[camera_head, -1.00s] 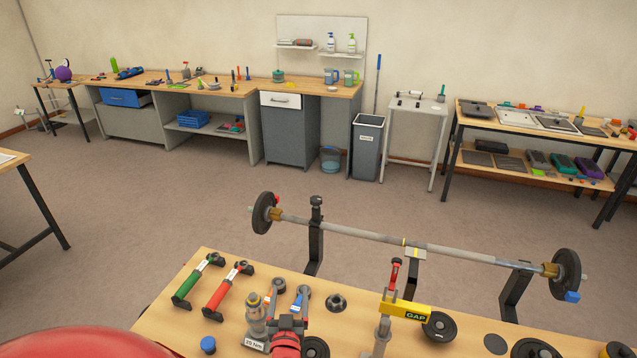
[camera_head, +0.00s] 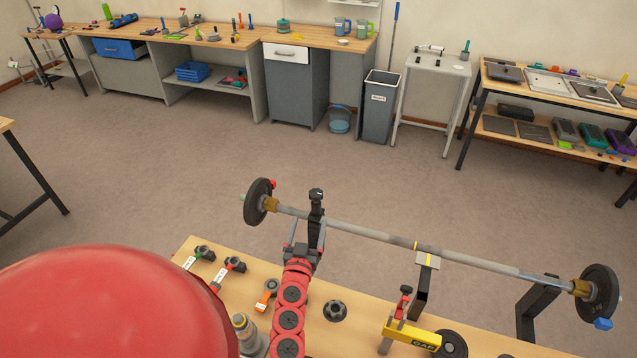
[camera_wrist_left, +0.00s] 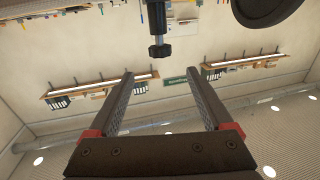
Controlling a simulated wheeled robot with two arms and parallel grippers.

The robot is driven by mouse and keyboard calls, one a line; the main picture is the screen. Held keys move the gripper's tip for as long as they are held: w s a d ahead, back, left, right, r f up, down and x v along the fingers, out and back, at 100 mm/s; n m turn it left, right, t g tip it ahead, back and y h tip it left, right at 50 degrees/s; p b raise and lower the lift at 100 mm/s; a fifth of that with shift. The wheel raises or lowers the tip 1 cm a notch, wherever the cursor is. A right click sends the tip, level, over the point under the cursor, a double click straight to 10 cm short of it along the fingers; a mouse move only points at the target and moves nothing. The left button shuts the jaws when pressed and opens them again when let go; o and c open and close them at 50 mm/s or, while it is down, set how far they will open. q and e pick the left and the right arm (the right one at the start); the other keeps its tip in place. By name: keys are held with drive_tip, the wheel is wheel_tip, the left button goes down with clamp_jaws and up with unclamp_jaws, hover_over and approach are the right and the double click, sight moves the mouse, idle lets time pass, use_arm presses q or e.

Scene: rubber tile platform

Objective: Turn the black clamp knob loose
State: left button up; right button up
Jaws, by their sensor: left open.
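The black clamp knob (camera_head: 316,195) sits on top of a dark upright post at the left part of the barbell (camera_head: 360,231). In the left wrist view the knob (camera_wrist_left: 160,50) appears inverted, on a thin shaft above the fingertips. My left gripper (camera_head: 306,234) is open and points at the post, just short of the knob in the picture. In the left wrist view the open fingers (camera_wrist_left: 162,77) have nothing between them, and the knob lies centrally beyond their tips. Any contact with the post cannot be told. My right gripper is not in view.
A black weight plate (camera_head: 259,202) is left of the post, and another plate (camera_head: 599,293) ends the bar at right. The wooden table (camera_head: 365,312) holds a yellow GAP tool (camera_head: 411,337), a black knob-like part (camera_head: 335,310) and several handles. The floor beyond is open.

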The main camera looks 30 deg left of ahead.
use_arm(q)
approach(318, 190)
drive_tip(key=x, duration=0.3)
drive_tip(key=shift+w+a+f, duration=0.15)
drive_tip(key=shift+a+f, duration=0.1)
drive_tip(key=shift+f, duration=0.15)
drive_tip(key=b+x, duration=0.2)
drive_tip(key=x, duration=0.6)
drive_tip(key=shift+w, duration=0.1)
clamp_jaws()
